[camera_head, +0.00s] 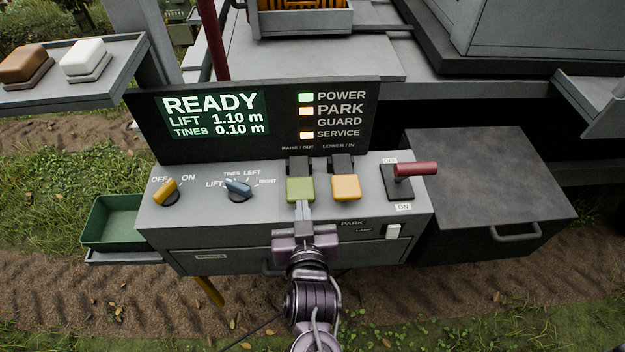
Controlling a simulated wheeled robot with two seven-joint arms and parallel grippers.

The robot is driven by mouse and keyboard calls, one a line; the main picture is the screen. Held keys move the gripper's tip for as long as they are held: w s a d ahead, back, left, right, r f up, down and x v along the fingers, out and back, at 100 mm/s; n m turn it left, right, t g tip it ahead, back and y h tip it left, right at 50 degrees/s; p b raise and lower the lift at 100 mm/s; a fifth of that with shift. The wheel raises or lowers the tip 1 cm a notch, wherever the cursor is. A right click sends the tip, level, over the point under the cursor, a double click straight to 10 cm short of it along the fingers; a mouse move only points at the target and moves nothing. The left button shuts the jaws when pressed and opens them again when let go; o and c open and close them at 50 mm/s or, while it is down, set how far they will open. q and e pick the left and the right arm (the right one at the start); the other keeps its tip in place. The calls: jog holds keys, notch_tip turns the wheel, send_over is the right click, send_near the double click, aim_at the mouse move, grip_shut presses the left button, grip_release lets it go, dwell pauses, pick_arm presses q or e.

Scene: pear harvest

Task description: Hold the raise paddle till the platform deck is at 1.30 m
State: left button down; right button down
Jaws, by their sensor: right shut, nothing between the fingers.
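The control panel (220,222) stands in front of me. Its display (213,114) reads READY, LIFT 1.10 m, TINES 0.10 m. The green paddle (300,189) sits under the RAISE / OUT label, and the yellow paddle (346,187) under LOWER / IN. My right gripper (303,209) is shut and empty, its tips at the lower edge of the green paddle; I cannot tell whether they touch it. The blue selector knob (238,188) points toward LIFT. The yellow OFF/ON knob (165,191) is at the left. My left gripper is not in view.
POWER, PARK and SERVICE lamps (306,111) are lit; GUARD looks dark. A green tray (112,221) is at the left, a dark box (490,185) at the right.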

jog(key=shift+s+a+r+m, duration=0.15)
jog(key=shift+s+a+m, duration=0.05)
jog(key=shift+s+m, duration=0.1)
jog(key=shift+w, duration=0.15)
send_over(300, 197)
jog(key=f+v, duration=0.1)
jog(key=v, duration=0.2)
jog(key=f, duration=0.1)
jog(key=w+f+b, duration=0.2)
jog(key=w+b, duration=0.1)
jog(key=shift+w+f, duration=0.1)
jog(key=shift+f, duration=0.05)
jog(key=shift+f+b, duration=1)
jog(key=shift+b, duration=0.05)
jog(key=shift+f+b, duration=0.4)
jog(key=shift+b, duration=0.05)
